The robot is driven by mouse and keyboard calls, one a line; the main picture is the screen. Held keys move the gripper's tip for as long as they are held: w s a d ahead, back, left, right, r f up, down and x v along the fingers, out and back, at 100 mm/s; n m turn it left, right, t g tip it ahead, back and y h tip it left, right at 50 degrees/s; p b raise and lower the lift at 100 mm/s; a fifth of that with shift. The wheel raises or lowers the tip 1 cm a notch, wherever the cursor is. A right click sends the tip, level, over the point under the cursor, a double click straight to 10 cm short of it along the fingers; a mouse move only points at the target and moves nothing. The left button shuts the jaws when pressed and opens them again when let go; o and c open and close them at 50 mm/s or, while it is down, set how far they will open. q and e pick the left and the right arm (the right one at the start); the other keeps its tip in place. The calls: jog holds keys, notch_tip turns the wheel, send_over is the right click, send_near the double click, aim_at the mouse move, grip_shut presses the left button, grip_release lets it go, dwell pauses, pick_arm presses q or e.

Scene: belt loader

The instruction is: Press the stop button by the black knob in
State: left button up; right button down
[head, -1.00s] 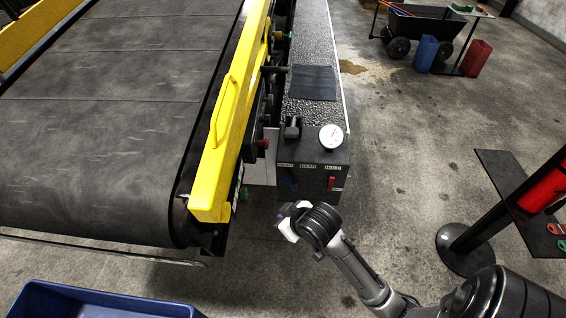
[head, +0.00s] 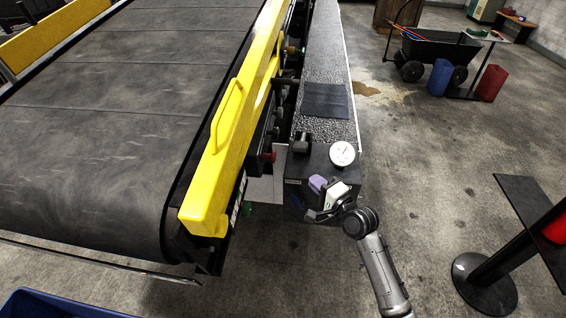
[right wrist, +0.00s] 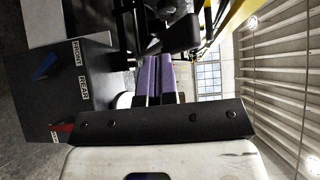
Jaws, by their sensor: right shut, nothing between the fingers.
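A black knob (head: 301,143) stands on the top of the dark control box (head: 292,199) at the end of the narrow ledge. A small red piece (head: 268,156), which looks like a button, sticks out of the belt loader's side to the knob's left. My right gripper (head: 317,183) is in front of the box, below the knob and apart from it. Its purple fingers (right wrist: 158,78) are shut and empty in the right wrist view. A black rounded part shows beyond the fingertips there; I cannot tell whether it is the knob. My left gripper is not in view.
A white gauge (head: 342,153) stands on the box's right corner. A blue lever (right wrist: 44,66) and a red lever show on its labelled face. The yellow rail (head: 232,130) borders the belt. A dark post with a round base (head: 485,284) stands at right.

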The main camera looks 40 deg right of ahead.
dwell(0.3)
jog(key=b, duration=0.1)
send_near(275, 156)
jog(key=w+d, duration=0.4)
jog(key=shift+w+a+f, duration=0.15)
jog(key=shift+w+a, duration=0.55)
jog(key=shift+a, duration=0.1)
jog(key=shift+w+a+f, duration=0.2)
jog(key=shift+w+a, duration=0.55)
